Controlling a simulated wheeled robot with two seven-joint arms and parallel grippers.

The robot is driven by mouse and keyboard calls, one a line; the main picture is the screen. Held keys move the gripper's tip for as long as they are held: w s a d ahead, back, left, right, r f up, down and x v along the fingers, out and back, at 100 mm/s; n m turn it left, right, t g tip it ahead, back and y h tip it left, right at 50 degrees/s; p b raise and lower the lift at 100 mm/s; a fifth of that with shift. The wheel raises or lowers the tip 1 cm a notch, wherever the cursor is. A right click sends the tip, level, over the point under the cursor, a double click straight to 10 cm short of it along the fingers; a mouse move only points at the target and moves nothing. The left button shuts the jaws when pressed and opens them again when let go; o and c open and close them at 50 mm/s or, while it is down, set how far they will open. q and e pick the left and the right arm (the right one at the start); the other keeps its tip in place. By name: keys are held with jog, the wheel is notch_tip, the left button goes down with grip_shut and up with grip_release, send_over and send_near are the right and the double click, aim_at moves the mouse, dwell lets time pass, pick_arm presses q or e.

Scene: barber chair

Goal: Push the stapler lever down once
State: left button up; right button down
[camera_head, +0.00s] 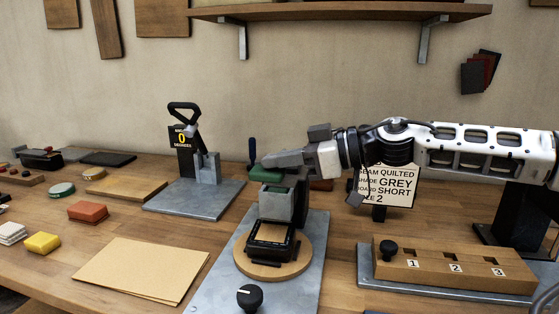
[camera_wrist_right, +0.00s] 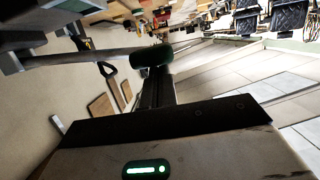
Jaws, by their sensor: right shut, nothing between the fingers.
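A press-like device, seemingly the stapler, stands at the centre on a grey metal plate (camera_head: 293,292). It has a grey block head (camera_head: 276,206) and a dark green grip (camera_head: 262,174) that looks like its lever end. My right gripper (camera_head: 270,160) is shut and empty, with its tips right over the green grip. The grip also shows in the right wrist view (camera_wrist_right: 152,57), at the finger ends; I cannot tell whether they touch. A grey bar (camera_wrist_right: 85,57) runs left from it. My left gripper is not in view.
A counter stand (camera_head: 181,139) showing 0, with a black loop handle, is left of the device. A wooden block (camera_head: 455,272) numbered 1 to 3 lies at the right, near a text sign (camera_head: 390,187). Tan sheets (camera_head: 140,270) lie front left.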

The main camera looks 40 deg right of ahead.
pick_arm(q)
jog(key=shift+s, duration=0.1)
